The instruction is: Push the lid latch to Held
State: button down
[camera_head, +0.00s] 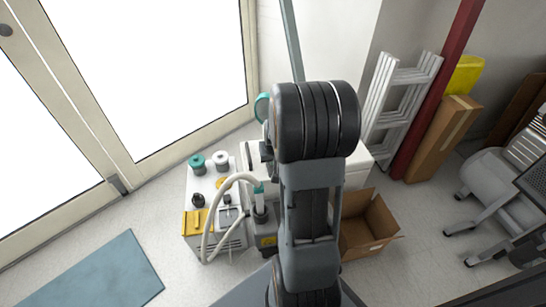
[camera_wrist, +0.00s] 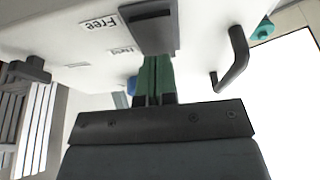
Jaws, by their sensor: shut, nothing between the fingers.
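In the wrist view, a white lid or housing panel (camera_wrist: 60,30) fills the top. A grey latch plate (camera_wrist: 152,34) with a dark bar across its upper part is on it. A "Free" label (camera_wrist: 98,23) is left of the plate, and a smaller label (camera_wrist: 122,50), probably "Held", is below that. My gripper (camera_wrist: 157,62) is shut and empty, its green fingertips at the plate's lower edge. I cannot tell whether they touch it. In the head view my arm hides the gripper and latch; part of a white unit (camera_head: 357,176) shows behind it.
In the wrist view, a black handle (camera_wrist: 234,60) is right of the fingers and a dark knob (camera_wrist: 28,70) is at left. In the head view, compressor equipment (camera_head: 225,238) with a pale hose stands left of my arm, and an open cardboard box (camera_head: 368,235) is at right.

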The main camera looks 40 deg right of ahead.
jog(key=shift+f, duration=0.15)
jog(key=shift+w+f, duration=0.15)
jog(key=shift+f, duration=0.35)
jog(key=shift+s+a, duration=0.3)
jog(key=shift+s, duration=0.5)
jog(key=shift+r+p, duration=0.45)
jog(key=shift+r, duration=0.05)
jog(key=p+v, duration=0.6)
jog(key=v, duration=0.7)
jog(key=shift+w+r, duration=0.25)
jog(key=shift+w, duration=0.05)
